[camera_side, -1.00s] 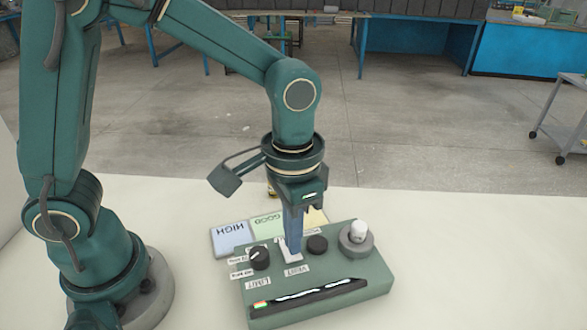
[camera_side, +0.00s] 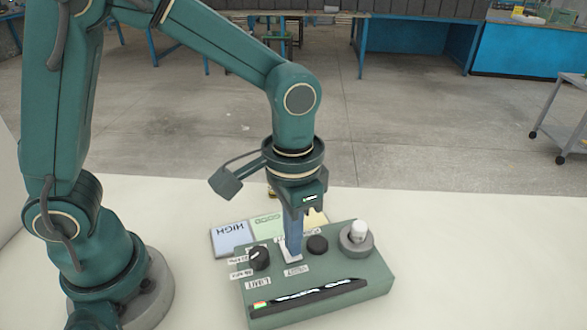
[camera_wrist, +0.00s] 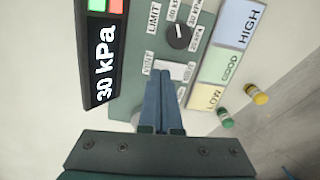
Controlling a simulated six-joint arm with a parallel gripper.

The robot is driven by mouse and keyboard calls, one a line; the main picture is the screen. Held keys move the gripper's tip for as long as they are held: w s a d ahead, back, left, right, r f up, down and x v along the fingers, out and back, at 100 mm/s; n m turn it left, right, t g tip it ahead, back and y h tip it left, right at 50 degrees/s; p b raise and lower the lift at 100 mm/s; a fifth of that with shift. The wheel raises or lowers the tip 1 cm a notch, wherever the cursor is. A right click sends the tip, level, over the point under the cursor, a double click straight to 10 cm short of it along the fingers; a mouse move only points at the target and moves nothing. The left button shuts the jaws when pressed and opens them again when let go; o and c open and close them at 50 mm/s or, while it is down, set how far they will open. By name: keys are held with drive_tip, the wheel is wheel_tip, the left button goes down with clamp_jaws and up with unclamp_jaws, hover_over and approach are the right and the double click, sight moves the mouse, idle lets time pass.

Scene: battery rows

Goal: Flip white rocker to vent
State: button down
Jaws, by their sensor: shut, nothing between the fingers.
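The white rocker (camera_side: 293,261) sits on top of the green control box (camera_side: 375,277), behind the label that reads VENT. It also shows in the wrist view (camera_wrist: 178,70), partly covered by my fingertips. My gripper (camera_side: 293,256) points down with its fingers together and empty. Its tips are at the rocker and look to be touching it. Which way the rocker is tilted is hidden by the fingers. The display (camera_wrist: 103,62) on the box reads 30 kPa.
A black LIMIT knob (camera_side: 259,258) is left of the rocker; a black round button (camera_side: 317,244) and a white-topped cell (camera_side: 358,231) in a grey holder are right. HIGH, GOOD and LOW pads (camera_wrist: 238,25) lie behind.

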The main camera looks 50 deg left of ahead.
drive_tip(key=shift+f, duration=0.75)
idle(0.3)
drive_tip(key=shift+r, duration=3.55)
drive_tip(key=s+a+r+n+t, duration=0.2)
drive_tip(key=a+r+t, duration=0.1)
drive_tip(key=a+r, duration=0.2)
drive_tip(key=s+a+f+n+t, duration=0.1)
drive_tip(key=s+a+f+t, duration=0.1)
drive_tip(key=s+a, duration=0.2)
drive_tip(key=shift+s+t, duration=0.3)
drive_tip(key=shift+s, duration=0.15)
